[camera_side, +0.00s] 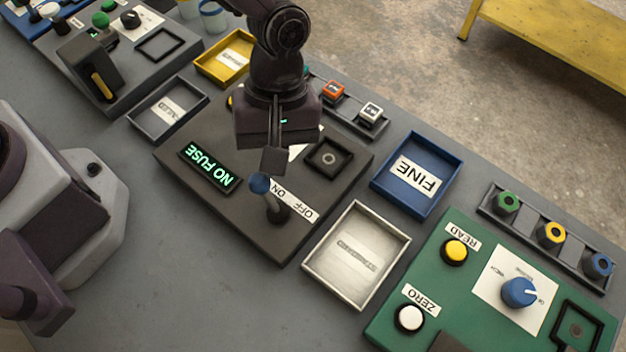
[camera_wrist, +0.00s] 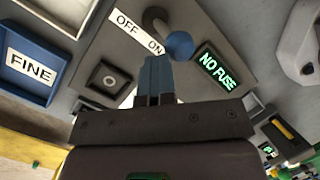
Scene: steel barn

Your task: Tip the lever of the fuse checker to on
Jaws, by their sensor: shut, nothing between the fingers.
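The fuse checker (camera_side: 225,205) is a dark box with a lit green "NO FUSE" display (camera_side: 209,168), also in the wrist view (camera_wrist: 215,71). Its lever has a blue ball knob (camera_side: 260,184) and leans toward the display, on the ON side of the OFF/ON label (camera_side: 293,201). The knob (camera_wrist: 180,45) shows beyond my fingertips in the wrist view. A square socket (camera_side: 329,155) with a round centre is on the box. My gripper (camera_side: 273,160) is shut and empty, its fingertips (camera_wrist: 157,62) close to the knob; I cannot tell whether they touch.
A blue FINE tray (camera_side: 391,204) and a metal tray (camera_side: 318,290) lie right of the checker. A green panel (camera_side: 460,315) with buttons and a dial is further right. A grey tray (camera_side: 145,121) and a yellow tray (camera_side: 207,75) lie beyond. Bare bench shows at the front.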

